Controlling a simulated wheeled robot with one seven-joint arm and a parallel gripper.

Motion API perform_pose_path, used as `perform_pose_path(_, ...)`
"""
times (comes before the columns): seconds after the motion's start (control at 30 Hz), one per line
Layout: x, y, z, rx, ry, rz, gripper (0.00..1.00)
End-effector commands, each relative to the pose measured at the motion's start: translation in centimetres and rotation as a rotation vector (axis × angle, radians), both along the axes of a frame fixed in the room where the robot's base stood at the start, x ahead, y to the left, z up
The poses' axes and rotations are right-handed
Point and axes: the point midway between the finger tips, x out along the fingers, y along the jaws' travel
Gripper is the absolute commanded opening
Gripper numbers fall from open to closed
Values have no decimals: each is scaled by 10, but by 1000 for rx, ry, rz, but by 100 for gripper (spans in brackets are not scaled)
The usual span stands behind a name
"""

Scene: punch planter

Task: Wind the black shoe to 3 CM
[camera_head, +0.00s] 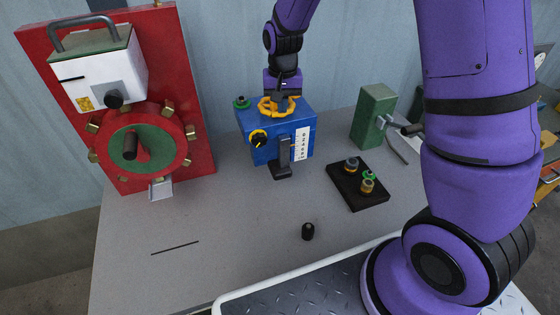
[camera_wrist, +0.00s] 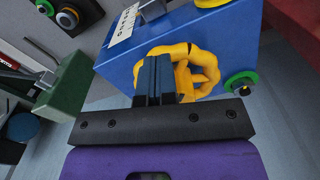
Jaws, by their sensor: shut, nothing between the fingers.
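The blue box (camera_head: 278,120) stands near the back middle of the grey table. The black shoe (camera_head: 283,158) is an upright black piece on its front face, beside a white scale strip (camera_head: 302,145); the shoe's foot is low, and I cannot read its setting. A yellow lobed handwheel (camera_head: 268,106) lies on top of the box and shows in the wrist view (camera_wrist: 205,70). My gripper (camera_head: 280,102) points down at the handwheel. In the wrist view its shut fingers (camera_wrist: 156,66) are at the handwheel, with nothing seen between them.
A red panel (camera_head: 185,85) with a wheel stands left. A green block (camera_head: 372,115) and black tray (camera_head: 358,188) stand right. A small black cylinder (camera_head: 308,231) stands in front.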

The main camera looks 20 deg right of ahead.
Motion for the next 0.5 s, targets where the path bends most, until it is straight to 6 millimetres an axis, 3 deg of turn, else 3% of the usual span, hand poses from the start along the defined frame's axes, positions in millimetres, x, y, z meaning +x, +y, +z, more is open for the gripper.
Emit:
perform_pose_path(0.03, -4, -10, -7, -8, 18, -15, 0)
perform_pose_path(0.3, 0, -23, -7, -10, 15, -21, 0)
perform_pose_path(0.5, 1, -21, 0, -8, 11, -16, 0)
